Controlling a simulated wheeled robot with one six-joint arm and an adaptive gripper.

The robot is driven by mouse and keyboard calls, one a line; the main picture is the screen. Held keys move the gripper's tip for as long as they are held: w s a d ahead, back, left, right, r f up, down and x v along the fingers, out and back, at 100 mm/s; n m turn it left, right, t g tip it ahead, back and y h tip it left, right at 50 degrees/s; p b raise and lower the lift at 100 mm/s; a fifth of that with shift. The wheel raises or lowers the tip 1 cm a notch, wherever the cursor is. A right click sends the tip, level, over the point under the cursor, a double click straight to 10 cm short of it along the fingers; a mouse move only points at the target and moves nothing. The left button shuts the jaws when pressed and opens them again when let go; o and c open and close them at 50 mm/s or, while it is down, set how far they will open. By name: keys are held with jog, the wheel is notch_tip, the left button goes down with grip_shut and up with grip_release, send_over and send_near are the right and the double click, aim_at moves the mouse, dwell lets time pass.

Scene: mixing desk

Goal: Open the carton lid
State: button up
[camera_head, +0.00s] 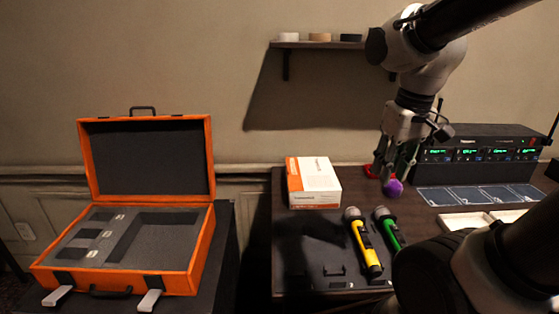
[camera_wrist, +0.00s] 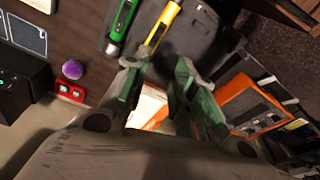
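The carton (camera_head: 313,183) is a white box with orange sides and print, standing on the dark desk left of my gripper. Its top looks closed in the head view. In the wrist view only a white and orange part of the carton (camera_wrist: 148,106) shows between and beyond my fingers; the rest is hidden by the gripper. My gripper (camera_head: 386,174) hangs above the desk to the right of the carton, pointing down and apart from it. In the wrist view my gripper (camera_wrist: 158,72) has its two fingers spread, with nothing held between them.
A yellow microphone (camera_head: 365,246) and a green microphone (camera_head: 390,229) lie in front of the carton. A purple ball (camera_head: 393,188) and a red item (camera_head: 370,171) are near my gripper. A receiver rack (camera_head: 480,155) stands right. An open orange case (camera_head: 205,245) stands left, beyond a gap.

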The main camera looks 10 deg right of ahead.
jog(key=w+a+f+g, duration=0.1)
jog(key=w+a+f, duration=0.1)
jog(key=w, duration=0.4)
jog(key=w+a+f+g, duration=0.1)
jog(key=w+a, duration=0.1)
jog(key=w, duration=0.5)
jog(key=m, duration=0.1)
send_over(288, 170)
jog(key=s+d, duration=0.1)
jog(key=s, duration=0.3)
jog(key=shift+g, duration=0.4)
jog(key=f, duration=1)
jog(key=shift+s+f, duration=0.2)
jog(key=shift+f, duration=0.05)
jog(key=w, duration=0.3)
jog(key=shift+a+r+m, duration=0.3)
jog(key=shift+r, duration=0.1)
jog(key=shift+w+a+r+m+t, duration=0.2)
jog(key=shift+w+r+m+t, duration=0.3)
jog(key=shift+w+r, duration=0.65)
jog(key=shift+s+f, duration=0.15)
jog(key=shift+s, duration=0.2)
notch_tip(288, 170, down, 8)
jog(key=shift+r, duration=0.2)
grip_shut()
